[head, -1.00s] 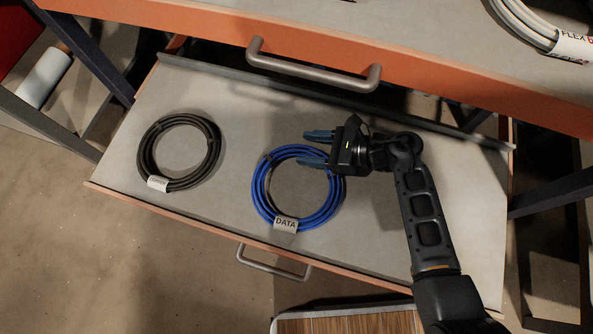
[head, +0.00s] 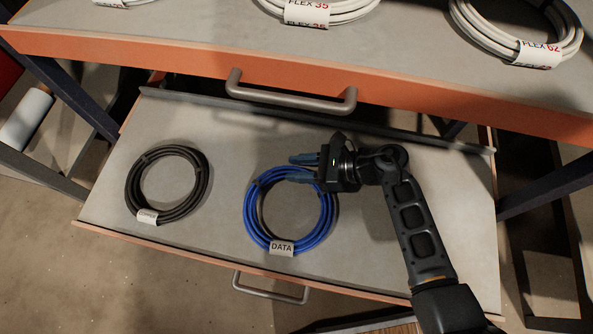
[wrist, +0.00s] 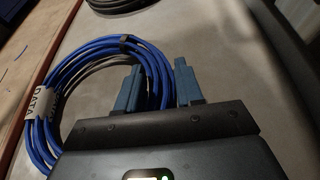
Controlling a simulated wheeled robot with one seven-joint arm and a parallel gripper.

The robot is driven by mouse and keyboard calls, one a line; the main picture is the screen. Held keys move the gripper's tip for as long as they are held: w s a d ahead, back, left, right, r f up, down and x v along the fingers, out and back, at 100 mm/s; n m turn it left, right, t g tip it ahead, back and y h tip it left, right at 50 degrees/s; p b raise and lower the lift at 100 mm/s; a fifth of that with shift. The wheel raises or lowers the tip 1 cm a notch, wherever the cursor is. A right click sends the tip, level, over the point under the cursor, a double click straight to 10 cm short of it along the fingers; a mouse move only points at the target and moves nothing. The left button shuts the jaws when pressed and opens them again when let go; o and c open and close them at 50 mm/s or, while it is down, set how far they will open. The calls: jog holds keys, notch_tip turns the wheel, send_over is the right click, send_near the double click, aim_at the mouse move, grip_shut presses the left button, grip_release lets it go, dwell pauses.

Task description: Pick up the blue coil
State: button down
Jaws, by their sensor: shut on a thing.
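The blue coil (head: 250,222) with a white DATA tag lies in the open drawer, right of the black coil. It also shows in the wrist view (wrist: 88,50), where its strands run between my gripper's fingers. My gripper (head: 302,168) reaches in from the right in the head view and is shut on the coil's upper right side. The two blue-grey fingers show in the wrist view (wrist: 158,88), one inside the ring and one outside. I cannot tell whether the coil is clear of the drawer's floor.
A black coil (head: 128,187) with a white tag lies at the left of the open drawer (head: 385,265). Above is an orange-fronted drawer (head: 130,48) with a bar handle (head: 290,97). White FLEX coils (head: 468,32) lie on top. The drawer's right part is bare.

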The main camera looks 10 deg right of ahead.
notch_tip(320, 180, up, 3)
jog(key=shift+r+p, duration=0.2)
jog(key=shift+p, duration=0.65)
jog(key=s+a+r+p+v, duration=0.1)
jog(key=p+v, duration=0.2)
jog(key=v, duration=1)
jog(key=shift+r+p, duration=0.3)
jog(key=shift+p, duration=0.05)
jog(key=shift+d, duration=0.15)
